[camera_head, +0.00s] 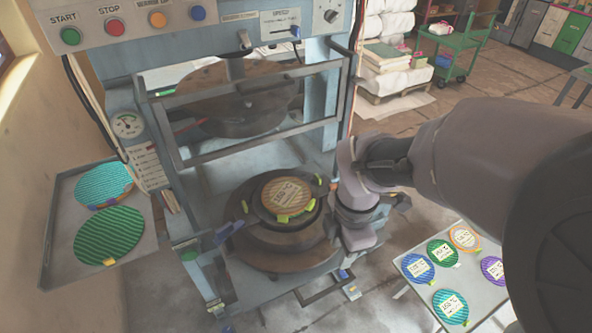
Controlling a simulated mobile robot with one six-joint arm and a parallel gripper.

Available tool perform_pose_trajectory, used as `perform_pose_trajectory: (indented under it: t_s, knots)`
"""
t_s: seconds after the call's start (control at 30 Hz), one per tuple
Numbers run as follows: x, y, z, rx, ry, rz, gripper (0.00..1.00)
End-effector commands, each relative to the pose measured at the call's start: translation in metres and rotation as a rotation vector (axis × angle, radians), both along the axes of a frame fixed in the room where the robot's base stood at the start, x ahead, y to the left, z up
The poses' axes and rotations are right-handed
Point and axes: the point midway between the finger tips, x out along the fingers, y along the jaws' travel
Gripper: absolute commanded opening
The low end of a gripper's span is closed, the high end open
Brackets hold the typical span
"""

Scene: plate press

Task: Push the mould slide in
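The mould slide (270,258) is a round dark base that sticks out of the front of the blue-grey press (205,205). A tan labelled disc with yellow-green tabs (287,196) sits on top of it. A dark bar handle (322,290) shows low at the front. My arm comes in from the right, and its wrist end (358,238) points down just right of the slide, close to its right edge. The fingers are too small and hidden to make out, so I cannot tell whether they touch the slide or handle.
A side tray (60,225) holds green and teal discs at left. A low table (478,292) with several labelled discs stands at right. The floor between is mostly clear.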

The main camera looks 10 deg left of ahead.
Motion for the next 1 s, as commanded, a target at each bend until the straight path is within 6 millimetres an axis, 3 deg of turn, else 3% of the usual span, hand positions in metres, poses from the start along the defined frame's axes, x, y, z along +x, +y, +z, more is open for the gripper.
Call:
perform_pose_trajectory:
  t_s: [0.1, 0.17, 0.27, 0.6, 0.7, 0.83, 1.0]
  knots:
    - [0.005, 0.007, -0.018, -0.026, 0.034, 0.199, 0.35]
    - [0.005, 0.007, -0.026, -0.029, 0.038, 0.230, 0.35]
    - [0.004, 0.007, -0.048, -0.030, 0.040, 0.232, 0.35]
    - [0.004, 0.006, -0.152, -0.029, 0.039, 0.228, 0.35]
    - [0.004, 0.006, -0.173, -0.029, 0.039, 0.227, 0.35]
    - [0.004, 0.006, -0.189, -0.028, 0.038, 0.227, 0.35]
    - [0.005, 0.006, -0.193, -0.028, 0.036, 0.226, 0.35]
